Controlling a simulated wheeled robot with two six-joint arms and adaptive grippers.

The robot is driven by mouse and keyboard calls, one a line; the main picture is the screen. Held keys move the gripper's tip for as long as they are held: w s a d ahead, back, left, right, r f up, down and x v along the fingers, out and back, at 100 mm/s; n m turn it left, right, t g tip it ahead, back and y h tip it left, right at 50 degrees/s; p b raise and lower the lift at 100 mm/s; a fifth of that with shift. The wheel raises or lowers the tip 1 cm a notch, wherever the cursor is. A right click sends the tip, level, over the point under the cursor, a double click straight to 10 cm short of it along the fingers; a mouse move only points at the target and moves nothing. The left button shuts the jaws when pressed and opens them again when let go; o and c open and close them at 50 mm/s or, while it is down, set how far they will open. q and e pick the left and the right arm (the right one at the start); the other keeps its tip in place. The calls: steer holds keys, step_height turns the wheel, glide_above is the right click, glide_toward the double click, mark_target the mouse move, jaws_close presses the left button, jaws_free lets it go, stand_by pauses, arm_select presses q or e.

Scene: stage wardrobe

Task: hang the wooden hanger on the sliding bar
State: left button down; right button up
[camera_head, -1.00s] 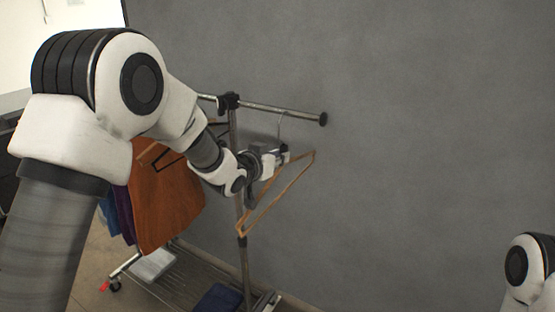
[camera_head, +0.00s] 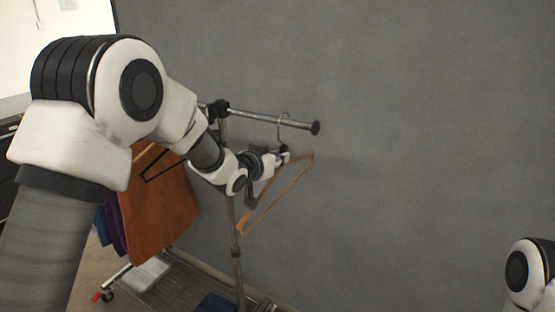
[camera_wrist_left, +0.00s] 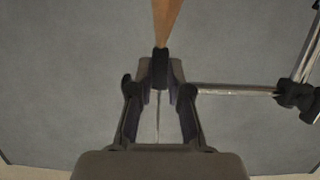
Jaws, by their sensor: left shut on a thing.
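The wooden hanger (camera_head: 295,182) is a tan triangular frame with a thin metal hook (camera_head: 284,115). My left gripper (camera_head: 282,157) is shut on it just below the hook, and the frame hangs tilted beneath. The hook's curved top shows slightly above the line of the sliding bar (camera_head: 300,123), near its black end cap. I cannot tell whether the hook is over the bar or touches it. In the left wrist view the fingers (camera_wrist_left: 160,75) pinch a dark part of the hanger (camera_wrist_left: 167,18), and the bar (camera_wrist_left: 235,91) runs to the right. My right gripper is out of frame.
The rack's post (camera_head: 237,250) stands below the bar. Orange clothing (camera_head: 160,210) hangs on the rack at left, partly behind my arm. A lower shelf holds a white folded item (camera_head: 148,272). A grey wall stands behind; room right of the bar is clear.

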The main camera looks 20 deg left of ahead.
mark_target(282, 152)
arm_select(q)
steer(key=shift+s+r, duration=0.15)
steer(key=shift+r, duration=0.05)
steer(key=shift+x, duration=1)
steer(key=shift+w+d+r, duration=0.1)
steer(key=shift+w+r, duration=0.1)
steer(key=shift+w, duration=0.5)
steer(key=shift+w+d, duration=0.25)
steer(key=shift+w, duration=0.75)
steer(key=shift+w+d, duration=0.2)
steer(key=shift+w, duration=0.8)
steer(key=shift+f, duration=0.15)
